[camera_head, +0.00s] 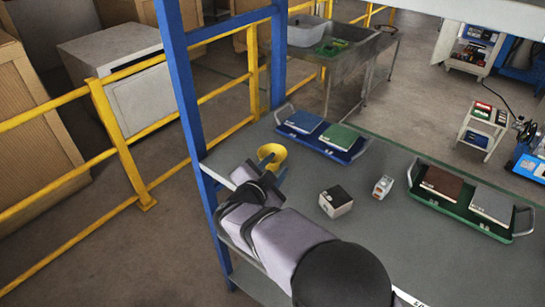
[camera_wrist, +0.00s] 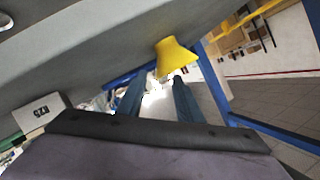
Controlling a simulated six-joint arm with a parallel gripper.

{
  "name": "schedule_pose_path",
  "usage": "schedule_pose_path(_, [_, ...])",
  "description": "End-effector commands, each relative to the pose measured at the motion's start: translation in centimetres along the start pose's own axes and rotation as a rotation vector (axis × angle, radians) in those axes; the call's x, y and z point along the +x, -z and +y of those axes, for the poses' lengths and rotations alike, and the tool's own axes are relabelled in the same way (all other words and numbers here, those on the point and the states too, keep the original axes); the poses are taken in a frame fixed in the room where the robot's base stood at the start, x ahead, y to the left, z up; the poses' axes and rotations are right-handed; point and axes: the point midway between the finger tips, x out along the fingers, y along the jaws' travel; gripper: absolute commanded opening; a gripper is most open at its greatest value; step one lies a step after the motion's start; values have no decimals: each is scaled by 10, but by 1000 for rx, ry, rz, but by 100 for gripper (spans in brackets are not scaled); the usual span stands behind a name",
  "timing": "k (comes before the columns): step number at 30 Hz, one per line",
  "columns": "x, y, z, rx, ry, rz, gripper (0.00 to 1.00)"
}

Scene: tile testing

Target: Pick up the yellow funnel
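The yellow funnel (camera_head: 272,156) is at the left side of the grey table (camera_head: 330,240), near a blue post. In the wrist view the funnel (camera_wrist: 176,56) is just beyond my fingertips, towards the right finger. My gripper (camera_wrist: 155,88) has its two blue fingers apart, with nothing seen held between them. In the head view my gripper (camera_head: 268,174) is right in front of the funnel and overlaps its lower part. I cannot tell whether a finger touches it.
A blue tray (camera_head: 352,155) with a blue and a green tile lies behind the funnel, to the right. A black-and-white box (camera_head: 336,201) and a small white device (camera_head: 382,187) stand mid-table. A green tray (camera_head: 492,235) is at right. Blue posts (camera_head: 181,85) border the left.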

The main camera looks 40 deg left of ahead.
Motion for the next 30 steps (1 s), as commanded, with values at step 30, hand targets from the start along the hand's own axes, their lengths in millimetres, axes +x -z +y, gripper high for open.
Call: schedule_pose_path(30, [51,0,-3,0,0,-2,6])
